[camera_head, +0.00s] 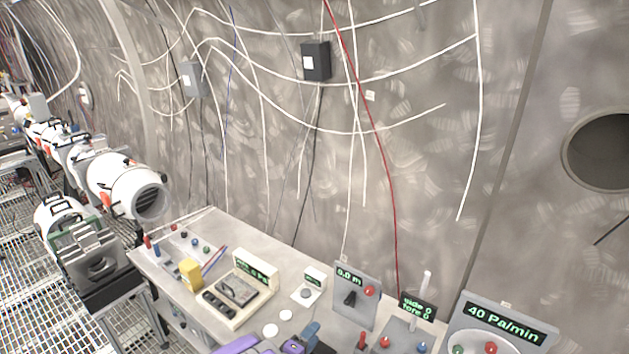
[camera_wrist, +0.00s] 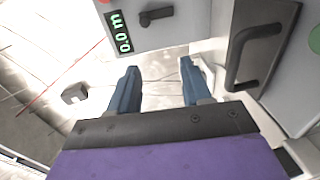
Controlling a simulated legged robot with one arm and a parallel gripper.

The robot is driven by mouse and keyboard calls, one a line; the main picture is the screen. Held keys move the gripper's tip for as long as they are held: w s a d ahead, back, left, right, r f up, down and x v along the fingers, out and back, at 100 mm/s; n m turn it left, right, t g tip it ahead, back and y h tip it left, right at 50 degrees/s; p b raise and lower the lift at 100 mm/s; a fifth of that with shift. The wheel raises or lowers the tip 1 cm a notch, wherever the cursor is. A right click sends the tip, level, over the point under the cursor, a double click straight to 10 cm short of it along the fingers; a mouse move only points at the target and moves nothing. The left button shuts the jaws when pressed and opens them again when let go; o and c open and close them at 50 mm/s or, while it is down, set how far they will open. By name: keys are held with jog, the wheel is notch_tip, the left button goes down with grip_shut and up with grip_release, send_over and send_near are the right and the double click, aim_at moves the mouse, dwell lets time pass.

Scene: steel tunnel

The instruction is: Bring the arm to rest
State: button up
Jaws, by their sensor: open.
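My gripper shows in the wrist view (camera_wrist: 157,80) with its two blue fingers spread apart and nothing between them. Its dark bar and purple body fill the lower part of that view. In the head view, purple parts of my arm and a blue finger (camera_head: 311,331) show at the bottom edge, over the front of the instrument bench (camera_head: 215,228). The rest of the arm is out of frame. A panel reading 0.0 m (camera_wrist: 150,22), with a dark knob, is just beyond the fingers. I cannot tell whether anything touches it.
The bench carries a yellow block (camera_head: 190,274), a beige meter box (camera_head: 238,295), a 0.0 m panel (camera_head: 357,294) and a 40 Pa/min panel (camera_head: 495,325). A dark handle (camera_wrist: 250,55) is right of my fingers. White cylindrical machines (camera_head: 128,187) stand left; cables hang on the wall.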

jog(key=w+a+r+m+g+y+b, duration=0.2)
jog(key=w+a+r+m+g+y, duration=0.15)
jog(key=a+r+y, duration=0.35)
jog(key=s+r+m+g+y+b, duration=0.15)
jog(key=s+r+g+y, duration=0.3)
jog(key=s+r, duration=0.45)
jog(key=s+d+r+m+g+b, duration=0.1)
jog(key=s+d+r+m+g, duration=0.1)
jog(key=s+d, duration=0.5)
jog(key=s+d+r+m+g+h, duration=0.1)
jog(key=s+d, duration=0.6)
jog(key=s, duration=1.1)
jog(key=s+d+r+m+g+h+b, duration=0.1)
jog(key=s+d+r+m+g, duration=0.2)
jog(key=s+d, duration=0.5)
jog(key=s+r+g, duration=0.1)
jog(key=s, duration=0.3)
jog(key=shift+s+r+g+b, duration=0.25)
jog(key=shift+s+g+b, duration=0.05)
jog(key=shift+s+b, duration=0.1)
